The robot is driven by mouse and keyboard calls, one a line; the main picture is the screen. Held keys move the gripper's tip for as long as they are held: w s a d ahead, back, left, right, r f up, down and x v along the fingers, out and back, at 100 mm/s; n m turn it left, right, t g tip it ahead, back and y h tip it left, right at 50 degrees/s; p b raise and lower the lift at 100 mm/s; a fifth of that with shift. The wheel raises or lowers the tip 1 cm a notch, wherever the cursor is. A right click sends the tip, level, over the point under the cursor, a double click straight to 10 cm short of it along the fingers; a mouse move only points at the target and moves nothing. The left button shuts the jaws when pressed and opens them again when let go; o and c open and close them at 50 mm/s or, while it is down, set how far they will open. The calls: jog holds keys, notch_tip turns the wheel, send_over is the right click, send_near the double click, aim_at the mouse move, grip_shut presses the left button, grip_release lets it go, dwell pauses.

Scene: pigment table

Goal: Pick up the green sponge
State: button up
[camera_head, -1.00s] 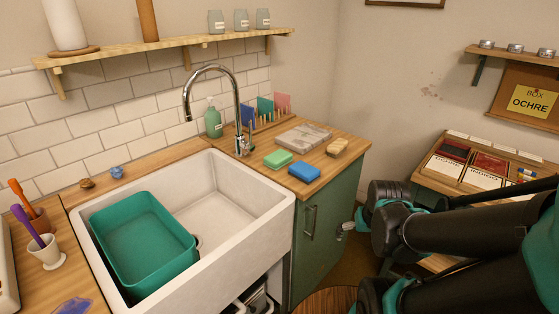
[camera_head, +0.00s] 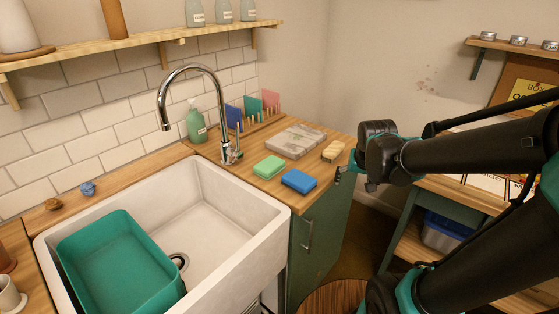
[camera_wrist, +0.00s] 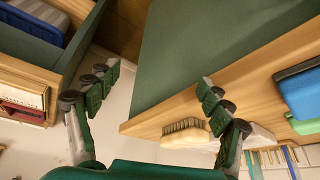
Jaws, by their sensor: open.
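The green sponge (camera_head: 268,167) lies flat on the wooden counter right of the sink, beside the blue sponge (camera_head: 298,181). My gripper (camera_head: 343,176) is near the counter's right front corner, to the right of both sponges and apart from them. In the wrist view my gripper (camera_wrist: 160,88) has its two fingers spread with nothing between them. That view looks tilted: the blue sponge (camera_wrist: 300,88) shows at the right edge, with part of the green sponge (camera_wrist: 305,125) below it.
A brush (camera_head: 333,151) lies near the counter's right edge, close to my gripper. A stone slab (camera_head: 295,141) lies behind the sponges. The tap (camera_head: 228,110) stands at the left, by the sink (camera_head: 215,225) holding a teal tub (camera_head: 120,265). A green cabinet (camera_head: 325,225) is below the counter.

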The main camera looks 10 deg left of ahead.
jog(key=w+a+r, duration=0.1)
jog(key=a+r, duration=0.1)
jog(key=a, duration=0.3)
jog(key=w+a+r+m, duration=0.1)
jog(key=a+r, duration=0.2)
jog(key=a, duration=0.2)
jog(key=w+a+r+m+g, duration=0.1)
jog(key=w+a+r, duration=0.1)
jog(key=a+r, duration=0.1)
jog(key=shift+w+a+r+h, duration=0.15)
jog(key=shift+a+h, duration=0.25)
jog(key=shift+a, duration=0.5)
jog(key=s+a+r+m+h, duration=0.1)
jog(key=s+a+r+m, duration=0.15)
jog(key=a+r, duration=0.55)
send_near(268, 164)
jog(key=w+f, duration=0.2)
jog(key=f, duration=0.1)
jog(key=shift+a+f+m+h, duration=0.1)
jog(key=shift+f+m+h, duration=0.05)
jog(key=shift+m+h, duration=0.25)
jog(key=shift+s+x, duration=0.1)
jog(key=shift+x, duration=1.35)
jog(key=shift+s+x, duration=0.15)
jog(key=shift+x, duration=1.3)
jog(key=shift+f, duration=0.3)
jog(key=shift+c, duration=0.5)
jog(key=c, duration=0.8)
